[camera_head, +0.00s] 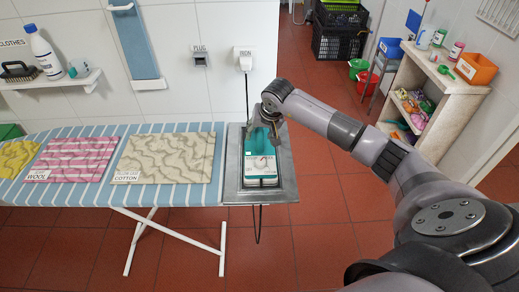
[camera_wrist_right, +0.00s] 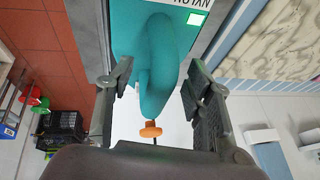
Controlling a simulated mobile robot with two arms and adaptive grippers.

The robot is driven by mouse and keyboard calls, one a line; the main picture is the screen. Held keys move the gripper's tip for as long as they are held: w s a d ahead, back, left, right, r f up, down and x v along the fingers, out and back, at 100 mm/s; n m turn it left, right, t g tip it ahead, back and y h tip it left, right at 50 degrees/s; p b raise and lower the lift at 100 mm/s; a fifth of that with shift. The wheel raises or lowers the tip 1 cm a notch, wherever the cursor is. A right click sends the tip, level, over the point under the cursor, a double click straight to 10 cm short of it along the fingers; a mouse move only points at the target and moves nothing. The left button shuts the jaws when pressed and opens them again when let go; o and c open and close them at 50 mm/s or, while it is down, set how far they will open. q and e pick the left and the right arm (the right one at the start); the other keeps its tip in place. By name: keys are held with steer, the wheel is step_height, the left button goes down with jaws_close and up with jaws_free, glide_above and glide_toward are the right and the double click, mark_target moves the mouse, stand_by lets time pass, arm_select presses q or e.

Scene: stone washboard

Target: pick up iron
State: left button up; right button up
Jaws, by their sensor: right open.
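The iron (camera_head: 260,165), teal and white, rests on the metal stand (camera_head: 285,187) at the right end of the ironing board. My right gripper (camera_head: 267,122) is over the rear end of the iron and hides part of it. In the right wrist view the right gripper (camera_wrist_right: 157,85) is open, with one finger on each side of the teal handle (camera_wrist_right: 160,55). Gaps show between the fingers and the handle. An orange part with a dark cord (camera_wrist_right: 151,130) shows behind the handle. My left gripper is not in view.
The ironing board (camera_head: 122,188) carries yellow, pink wool and beige cotton (camera_head: 165,158) cloths to the left. A wall socket marked IRON (camera_head: 244,60) is behind, with a cord hanging down. A wooden shelf unit (camera_head: 440,95) stands at the right. Red tiled floor is free between them.

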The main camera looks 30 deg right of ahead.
steer(key=shift+c, duration=0.3)
jaws_close()
stand_by(0.3)
stand_by(0.4)
steer(key=shift+w+d+r, duration=0.1)
steer(key=shift+d+r, duration=0.05)
